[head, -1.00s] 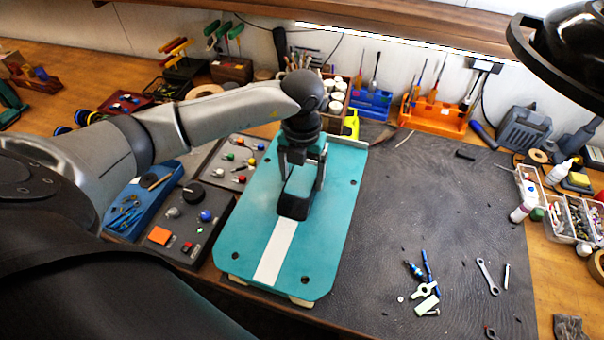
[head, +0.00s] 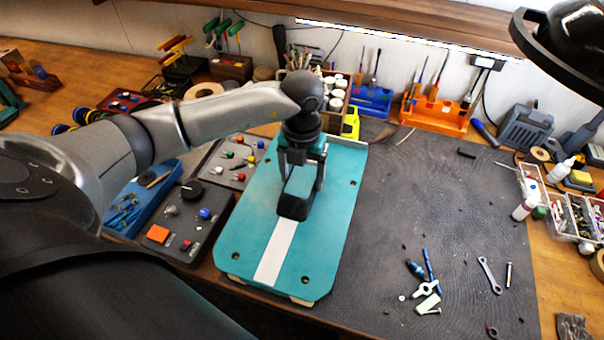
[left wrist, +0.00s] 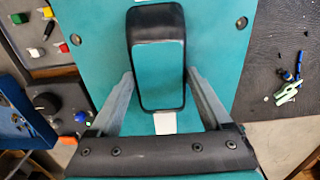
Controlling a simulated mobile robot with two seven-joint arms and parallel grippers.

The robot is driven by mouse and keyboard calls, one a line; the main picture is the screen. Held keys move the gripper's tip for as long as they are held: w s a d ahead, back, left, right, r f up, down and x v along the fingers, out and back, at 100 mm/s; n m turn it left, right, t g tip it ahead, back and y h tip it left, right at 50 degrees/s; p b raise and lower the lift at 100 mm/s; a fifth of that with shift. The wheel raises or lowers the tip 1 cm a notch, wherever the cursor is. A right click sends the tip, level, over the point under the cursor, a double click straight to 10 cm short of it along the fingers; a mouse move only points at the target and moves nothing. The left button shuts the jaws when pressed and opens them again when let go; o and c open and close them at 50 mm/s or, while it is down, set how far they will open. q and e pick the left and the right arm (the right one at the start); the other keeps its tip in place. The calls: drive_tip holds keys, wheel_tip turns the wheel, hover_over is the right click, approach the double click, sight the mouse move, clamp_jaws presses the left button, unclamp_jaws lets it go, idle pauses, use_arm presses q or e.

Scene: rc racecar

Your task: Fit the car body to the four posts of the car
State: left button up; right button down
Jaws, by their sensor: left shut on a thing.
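The car body (head: 325,225) is a teal plate with a white stripe, dark corner holes and a black raised frame (head: 292,208) in its middle. It lies roughly level at the left of the dark mat. My left gripper (head: 300,188) points down and is shut on the body at the black frame, one finger on each side. The left wrist view shows the fingers (left wrist: 160,80) beside the frame (left wrist: 157,22). Brassy round spots show in two of the body's holes there. The car and most of the posts are hidden beneath the body. My right gripper is out of view.
A control box (head: 178,228) with knobs and a blue tray (head: 130,207) stand close left of the body. Small tools and parts, such as a wrench (head: 489,274), lie at the right front. The mat (head: 420,195) right of the body is mostly clear.

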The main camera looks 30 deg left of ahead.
use_arm(q)
drive_tip(key=shift+f+b, duration=0.75)
drive_tip(key=shift+f, duration=0.25)
drive_tip(key=o, duration=1.2)
drive_tip(key=shift+c, duration=0.2)
drive_tip(key=shift+r, duration=0.1)
wheel_tip(320, 180, up, 15)
